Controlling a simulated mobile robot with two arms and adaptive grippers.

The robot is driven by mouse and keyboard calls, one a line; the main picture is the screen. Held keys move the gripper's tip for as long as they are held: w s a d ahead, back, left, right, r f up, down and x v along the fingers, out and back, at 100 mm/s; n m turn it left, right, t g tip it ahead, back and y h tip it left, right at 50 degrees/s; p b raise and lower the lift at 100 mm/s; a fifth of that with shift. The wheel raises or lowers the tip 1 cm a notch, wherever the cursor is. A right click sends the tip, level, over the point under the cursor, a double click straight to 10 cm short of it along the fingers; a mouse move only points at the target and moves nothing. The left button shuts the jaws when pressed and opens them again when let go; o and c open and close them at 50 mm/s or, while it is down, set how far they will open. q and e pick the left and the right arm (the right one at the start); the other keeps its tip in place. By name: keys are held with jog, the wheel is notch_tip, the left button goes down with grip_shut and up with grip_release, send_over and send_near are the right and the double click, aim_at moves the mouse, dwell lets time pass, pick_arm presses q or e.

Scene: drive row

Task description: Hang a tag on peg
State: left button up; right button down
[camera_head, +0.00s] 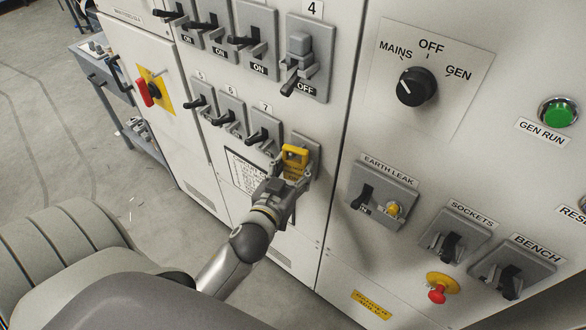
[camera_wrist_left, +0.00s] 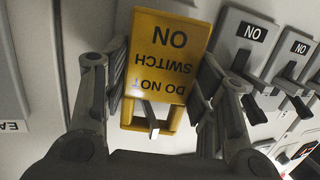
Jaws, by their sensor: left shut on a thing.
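A yellow tag (camera_head: 294,160) with a slot at its top end is held up in front of a grey switch plate (camera_head: 312,150) in the lower breaker row. In the left wrist view the tag (camera_wrist_left: 166,55) appears upside down and reads DO NOT SWITCH ON. A grey prong (camera_wrist_left: 152,122) shows within its slot; I cannot tell if it passes fully through or whether it is the peg. My left gripper (camera_head: 288,176) is shut on the tag, with fingers at both sides of it in the wrist view (camera_wrist_left: 160,105). My right gripper is not in view.
Black-levered breakers (camera_head: 263,133) stand left of the tag, with breaker 4 (camera_head: 308,60) above. Right are a mains selector knob (camera_head: 416,87), an earth leak switch (camera_head: 380,196) and a red button (camera_head: 437,293). A red handle (camera_head: 143,92) and a workbench (camera_head: 95,62) are left.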

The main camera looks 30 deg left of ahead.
pick_arm(q)
jog(key=o, duration=1.1)
jog(key=shift+c, duration=0.2)
jog(key=shift+s, duration=0.1)
jog(key=shift+s+d, duration=0.1)
jog(key=shift+s, duration=0.15)
jog(key=v, duration=1.1)
jog(key=shift+s, duration=0.2)
